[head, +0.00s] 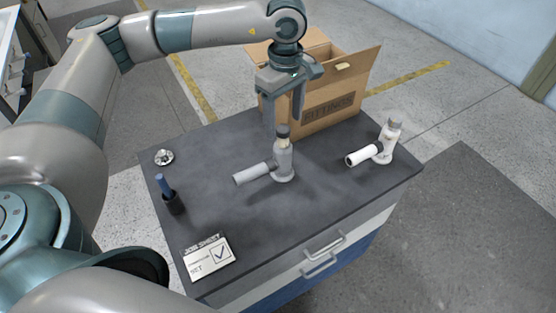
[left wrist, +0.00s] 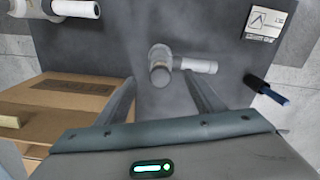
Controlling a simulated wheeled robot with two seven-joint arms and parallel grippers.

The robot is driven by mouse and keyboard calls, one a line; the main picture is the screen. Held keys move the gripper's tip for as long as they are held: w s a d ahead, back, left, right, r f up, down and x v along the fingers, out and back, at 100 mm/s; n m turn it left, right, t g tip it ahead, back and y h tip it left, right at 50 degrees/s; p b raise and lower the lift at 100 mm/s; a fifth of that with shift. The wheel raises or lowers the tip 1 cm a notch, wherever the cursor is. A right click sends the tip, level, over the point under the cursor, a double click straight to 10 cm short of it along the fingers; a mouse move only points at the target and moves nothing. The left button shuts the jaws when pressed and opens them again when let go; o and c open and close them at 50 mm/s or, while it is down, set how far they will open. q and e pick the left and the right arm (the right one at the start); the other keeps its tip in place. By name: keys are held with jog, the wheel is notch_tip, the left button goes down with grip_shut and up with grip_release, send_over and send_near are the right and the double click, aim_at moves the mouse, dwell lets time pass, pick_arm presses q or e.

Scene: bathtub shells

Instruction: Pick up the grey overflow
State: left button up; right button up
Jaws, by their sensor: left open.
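The grey overflow (head: 283,163) stands upright on the dark bench top, with its side pipe pointing left. My left gripper (head: 284,124) is open and points down over its top, one finger on each side in the picture. In the left wrist view the overflow (left wrist: 174,64) shows from above, a little beyond and between the open fingertips (left wrist: 160,78). I cannot tell whether a finger touches it. A similar white overflow (head: 386,142) stands to the right, and shows at the top left of the left wrist view (left wrist: 70,8). My right gripper is not in view.
An open cardboard box (head: 335,105) stands at the back of the bench (head: 225,145), close behind the gripper. A small silver fitting (head: 164,157), a dark cup with a blue-handled tool (head: 172,200) and a job card (head: 208,257) lie left and front. The front middle is clear.

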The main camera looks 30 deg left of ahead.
aim_at(284, 128)
pick_arm(q)
jog(key=shift+f+p, duration=0.5)
jog(key=shift+f, duration=1.35)
jog(key=shift+f+p, duration=0.5)
jog(key=shift+p, duration=0.25)
notch_tip(284, 128, down, 3)
jog(key=shift+a+r+p, duration=0.1)
jog(key=shift+a+p, duration=0.05)
jog(key=shift+p, duration=0.8)
jog(key=shift+f, duration=0.7)
jog(key=c, duration=1.6)
jog(key=shift+o, duration=0.2)
